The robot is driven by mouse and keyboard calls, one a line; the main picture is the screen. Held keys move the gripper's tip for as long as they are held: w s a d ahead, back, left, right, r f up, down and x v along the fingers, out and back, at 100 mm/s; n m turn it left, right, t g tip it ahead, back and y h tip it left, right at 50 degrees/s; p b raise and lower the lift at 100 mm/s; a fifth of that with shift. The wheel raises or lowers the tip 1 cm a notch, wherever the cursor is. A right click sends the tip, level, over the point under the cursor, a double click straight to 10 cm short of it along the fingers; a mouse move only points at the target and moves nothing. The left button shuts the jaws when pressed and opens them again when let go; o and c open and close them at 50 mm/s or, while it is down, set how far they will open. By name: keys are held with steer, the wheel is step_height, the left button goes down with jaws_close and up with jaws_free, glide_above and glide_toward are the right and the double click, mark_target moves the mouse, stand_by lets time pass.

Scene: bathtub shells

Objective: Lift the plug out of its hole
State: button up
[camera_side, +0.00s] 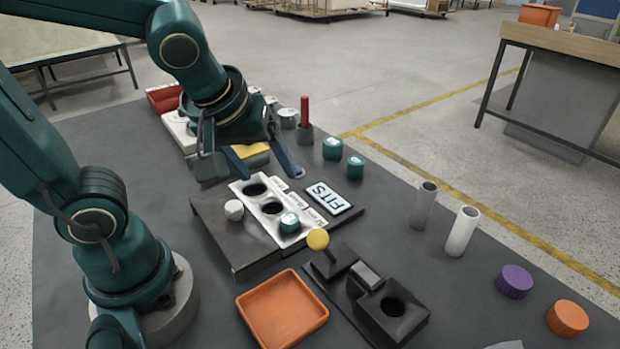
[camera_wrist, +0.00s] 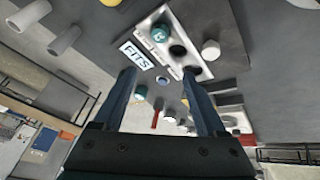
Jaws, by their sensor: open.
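A teal plug (camera_side: 289,222) with a white-marked top sits at the near end of the white panel (camera_side: 290,240), apparently in a hole; it also shows in the wrist view (camera_wrist: 160,33). Beside it in the panel are two empty dark holes, a middle one (camera_side: 272,208) and a far one (camera_side: 255,189). A white plug (camera_side: 234,210) stands on the dark block left of the panel. My gripper (camera_side: 268,174) is open and empty, near the panel's far end and apart from the teal plug. Its two fingers also show in the wrist view (camera_wrist: 160,76).
A FITS plate (camera_side: 328,198) lies right of the panel. Two loose teal pieces (camera_side: 344,158) stand farther back. A yellow knob (camera_side: 318,239) and black fixture (camera_side: 392,308) are in front, beside an orange tray (camera_side: 283,308). Two upright tubes (camera_side: 442,220) stand at right.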

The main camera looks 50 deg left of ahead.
steer(key=n+g+y, duration=0.1)
glide_above(290, 217)
steer(key=s+d, duration=0.1)
step_height(290, 217, down, 5)
steer(key=shift+s+d+f+m+g, duration=0.15)
steer(key=shift+d+f+g, duration=0.1)
steer(key=shift+f, duration=0.2)
steer(key=shift+s+d+f+m+g, duration=0.15)
steer(key=shift+f+g, duration=0.1)
steer(key=shift+f, duration=0.2)
steer(key=shift+x, duration=2.45)
steer(key=shift+a, duration=0.1)
jaws_close()
